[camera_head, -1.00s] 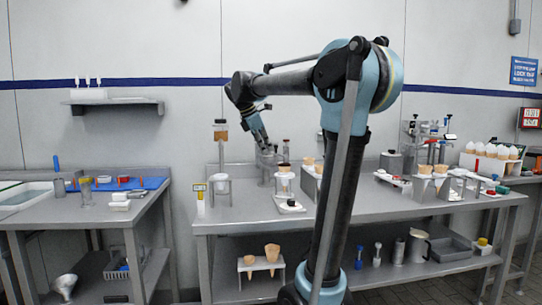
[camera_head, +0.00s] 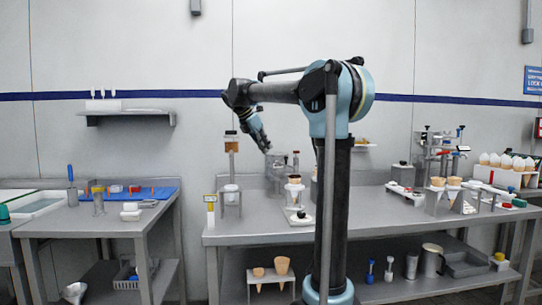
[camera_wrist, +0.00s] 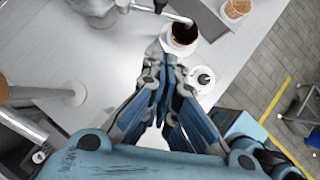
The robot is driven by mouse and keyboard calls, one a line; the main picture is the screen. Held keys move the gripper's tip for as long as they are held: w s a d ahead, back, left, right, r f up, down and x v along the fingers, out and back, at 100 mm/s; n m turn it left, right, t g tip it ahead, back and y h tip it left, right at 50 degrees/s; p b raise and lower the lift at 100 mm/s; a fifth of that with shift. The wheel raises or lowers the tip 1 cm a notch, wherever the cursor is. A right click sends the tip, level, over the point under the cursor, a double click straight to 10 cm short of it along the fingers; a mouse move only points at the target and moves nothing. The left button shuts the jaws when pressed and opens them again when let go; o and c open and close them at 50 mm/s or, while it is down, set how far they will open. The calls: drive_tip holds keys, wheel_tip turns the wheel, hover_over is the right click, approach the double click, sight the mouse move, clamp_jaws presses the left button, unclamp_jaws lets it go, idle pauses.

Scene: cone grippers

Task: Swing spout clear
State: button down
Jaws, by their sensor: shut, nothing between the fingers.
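A grey metal spout (camera_wrist: 160,12) shows at the top of the wrist view. Whether the fingers touch the spout or holder I cannot tell. In the head view my gripper (camera_head: 266,150) points down above the grey dispenser fittings (camera_head: 281,163) at the back of the bench. The spout itself is too small to make out there.
A cone in a holder (camera_head: 294,181) stands in front of the fittings. The bench front (camera_head: 250,232) is mostly clear.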

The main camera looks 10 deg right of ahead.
drive_tip(key=w+d+r+x, duration=0.1)
drive_tip(key=x, duration=1.1)
drive_tip(key=shift+d+r, duration=0.2)
drive_tip(key=shift+d, duration=0.1)
